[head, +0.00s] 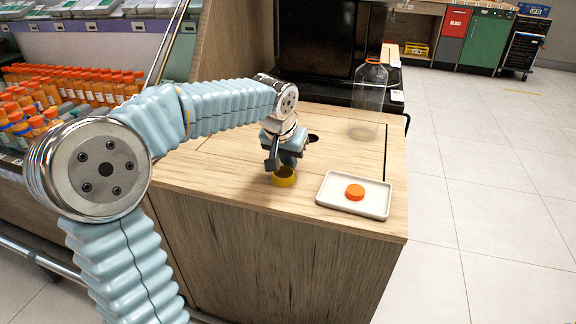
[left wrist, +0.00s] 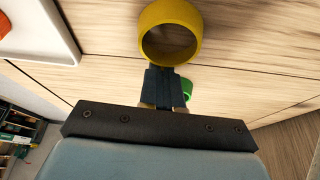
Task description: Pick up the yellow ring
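The yellow ring (head: 285,180) is at the front edge area of the wooden counter, just below my left gripper (head: 282,167). In the left wrist view the ring (left wrist: 146,38) shows its round opening, and the dark fingers of my left gripper (left wrist: 166,72) reach its near rim. The fingertips overlap the rim there. Whether they grip its wall or only sit against it, and whether the ring is off the counter, I cannot tell. My right gripper is not in view.
A white tray (head: 326,198) with an orange cap (head: 355,192) lies right of the ring. A clear bottle-shaped container (head: 368,100) stands behind it. A small green thing (left wrist: 187,88) shows beside my fingers. Shelves of orange-capped bottles (head: 75,88) stand at the left.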

